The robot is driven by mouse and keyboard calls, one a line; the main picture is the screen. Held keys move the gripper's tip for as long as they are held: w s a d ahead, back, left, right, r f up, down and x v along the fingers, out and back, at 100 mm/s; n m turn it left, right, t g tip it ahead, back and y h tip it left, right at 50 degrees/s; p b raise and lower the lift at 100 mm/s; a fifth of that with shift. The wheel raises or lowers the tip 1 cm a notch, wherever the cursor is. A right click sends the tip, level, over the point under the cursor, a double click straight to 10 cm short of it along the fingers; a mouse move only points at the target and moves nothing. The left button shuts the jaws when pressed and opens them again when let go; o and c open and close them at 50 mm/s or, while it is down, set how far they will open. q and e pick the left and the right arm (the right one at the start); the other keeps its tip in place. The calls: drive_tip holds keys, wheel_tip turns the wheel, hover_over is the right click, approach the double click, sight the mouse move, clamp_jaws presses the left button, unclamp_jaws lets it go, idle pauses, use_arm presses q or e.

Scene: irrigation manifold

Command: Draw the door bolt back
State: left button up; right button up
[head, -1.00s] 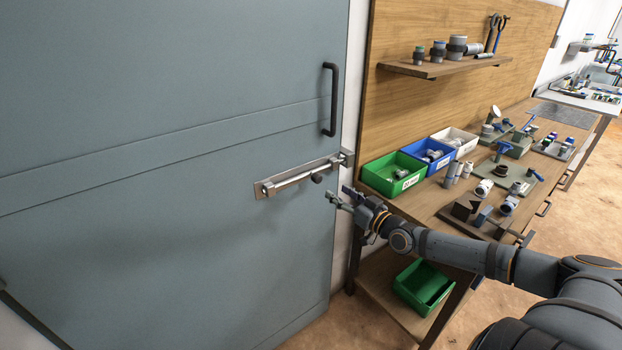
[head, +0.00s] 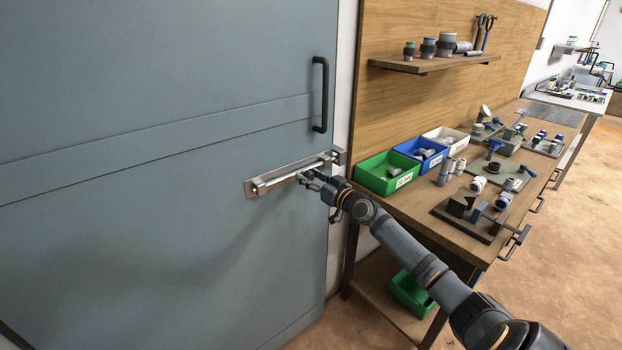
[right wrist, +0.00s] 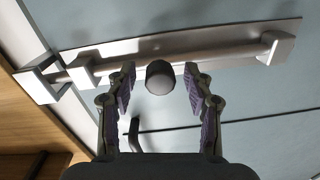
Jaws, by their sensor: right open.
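The door bolt (head: 290,178) is a silver rod on a metal plate, fixed across the right part of the grey-blue door (head: 150,110). Its right end reaches the bracket (head: 339,156) at the door's edge. In the right wrist view the bolt (right wrist: 200,57) runs across the top, and its dark round knob (right wrist: 160,77) sits between the fingertips. My right gripper (right wrist: 160,90) is open, with a finger on each side of the knob and a gap visible on both sides. In the head view the right gripper (head: 312,180) covers the knob. My left gripper is not in view.
A black door handle (head: 320,95) stands above the bolt. Right of the door is a wooden bench (head: 420,205) with green, blue and white bins (head: 388,173), pipe fittings and fixtures. A shelf (head: 432,63) hangs above it. A green bin (head: 410,294) sits below.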

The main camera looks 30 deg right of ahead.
sight(289, 177)
clamp_jaws()
drive_tip(key=a+p, duration=0.2)
drive_tip(key=a, duration=0.1)
drive_tip(key=a+p, duration=0.2)
drive_tip(key=shift+s+a+r, duration=0.1)
drive_tip(key=shift+s, duration=0.15)
drive_tip(key=shift+f, duration=0.25)
drive_tip(key=shift+c, duration=2.3)
unclamp_jaws()
drive_tip(key=o, duration=0.5)
drive_tip(key=shift+a+r, duration=0.1)
drive_tip(key=shift+a, duration=0.1)
drive_tip(key=shift+c, duration=0.2)
drive_tip(key=shift+d+r, duration=0.1)
